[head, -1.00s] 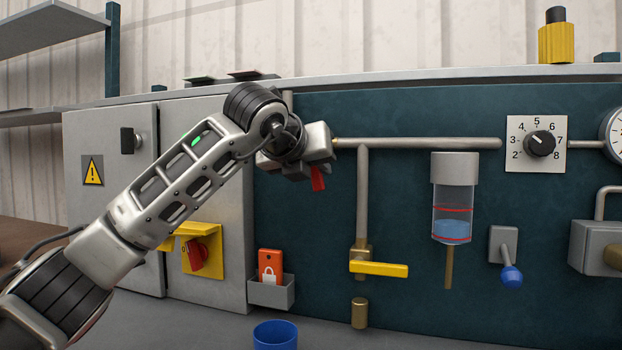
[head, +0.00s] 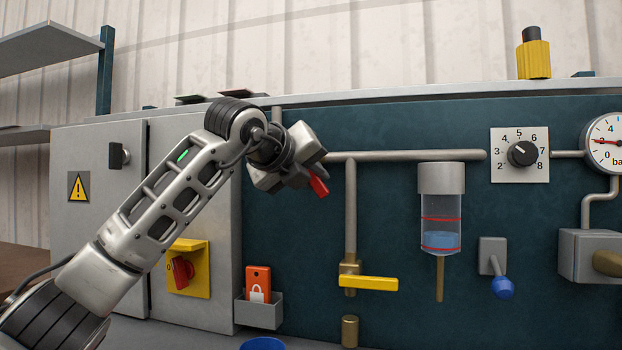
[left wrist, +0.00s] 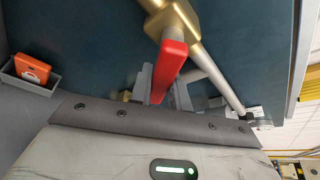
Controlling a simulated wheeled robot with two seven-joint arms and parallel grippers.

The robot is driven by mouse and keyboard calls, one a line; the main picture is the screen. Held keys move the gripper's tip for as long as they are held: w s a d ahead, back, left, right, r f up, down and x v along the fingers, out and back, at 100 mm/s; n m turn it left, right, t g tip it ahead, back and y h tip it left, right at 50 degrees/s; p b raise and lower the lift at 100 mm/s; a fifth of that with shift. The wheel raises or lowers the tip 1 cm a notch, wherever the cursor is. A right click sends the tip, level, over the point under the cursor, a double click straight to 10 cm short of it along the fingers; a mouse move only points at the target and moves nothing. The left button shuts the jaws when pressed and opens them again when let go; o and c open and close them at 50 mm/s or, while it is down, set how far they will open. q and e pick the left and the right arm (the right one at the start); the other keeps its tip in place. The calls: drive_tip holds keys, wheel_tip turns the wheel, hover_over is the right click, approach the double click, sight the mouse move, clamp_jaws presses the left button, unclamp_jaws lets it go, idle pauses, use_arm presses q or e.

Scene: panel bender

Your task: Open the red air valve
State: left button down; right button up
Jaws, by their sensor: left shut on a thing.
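The red air valve has a red lever (left wrist: 169,66) and a brass body (left wrist: 174,17) on a grey pipe, seen in the left wrist view. In the head view only the end of the red lever (head: 319,186) shows, slanting down to the right; the valve body is hidden behind my left gripper. My left gripper (head: 302,178) is shut on the red lever. Its fingers (left wrist: 166,88) sit on either side of the lever in the left wrist view. My right gripper is in neither view.
A yellow lever (head: 368,283) is on the vertical pipe below. To the right are a filter bowl (head: 440,222), a numbered knob (head: 522,153), a blue-ended lever (head: 502,286) and a gauge (head: 606,143). A padlock holder (head: 260,313) is below my left arm.

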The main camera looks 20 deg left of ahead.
use_arm(q)
drive_tip(key=shift+a+r, duration=0.1)
drive_tip(key=shift+r, duration=0.05)
drive_tip(key=c, duration=1.3)
unclamp_jaws()
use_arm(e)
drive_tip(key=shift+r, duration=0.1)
use_arm(q)
drive_tip(key=shift+s, duration=0.1)
drive_tip(key=b+v, duration=0.1)
drive_tip(key=v, duration=1.4)
drive_tip(key=shift+s+b, duration=0.4)
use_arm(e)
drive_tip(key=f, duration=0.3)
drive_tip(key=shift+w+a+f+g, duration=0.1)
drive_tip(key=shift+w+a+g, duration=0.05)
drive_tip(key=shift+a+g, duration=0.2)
